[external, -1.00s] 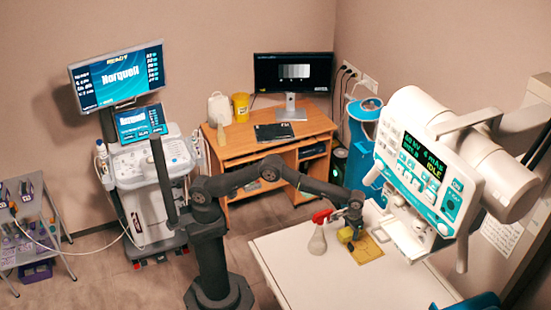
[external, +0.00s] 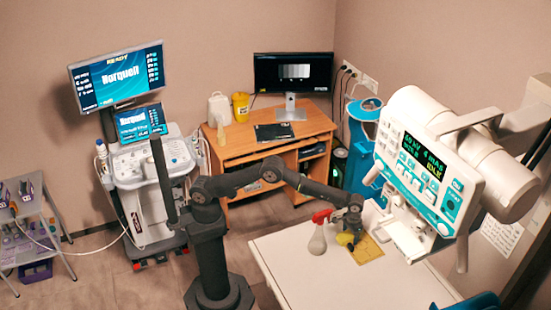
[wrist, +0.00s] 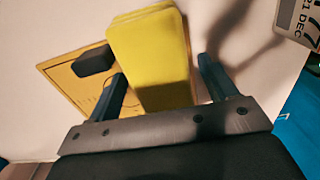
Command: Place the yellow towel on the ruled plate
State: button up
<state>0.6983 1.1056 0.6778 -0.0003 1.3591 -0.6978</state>
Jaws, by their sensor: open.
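The yellow towel (wrist: 150,50) is a folded, bright yellow block in the wrist view, lying between my gripper's two fingers. It also shows under my gripper in the external view (external: 345,240). My gripper (wrist: 163,82) is open, with a dark finger on each side of the towel and a visible gap at the right finger. The ruled plate (wrist: 62,73) is a flat, darker yellow board with dark lines, partly hidden behind the towel. In the external view the plate (external: 370,250) lies on the white table. The towel overlaps the plate; I cannot tell how fully it rests on it.
A dark block (wrist: 94,60) sits on the plate beside the left finger. A spray bottle with a red head (external: 318,235) stands left of my gripper. The white scanner head (external: 420,170) hangs over the table's right side. The table's front (external: 330,285) is clear.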

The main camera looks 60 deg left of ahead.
aim_at(350, 233)
notch_tip(350, 233, up, 12)
dwell(0.4)
notch_tip(350, 233, down, 12)
jog(key=shift+f, duration=0.1)
jog(key=shift+r, duration=1.95)
jog(key=shift+f, duration=0.15)
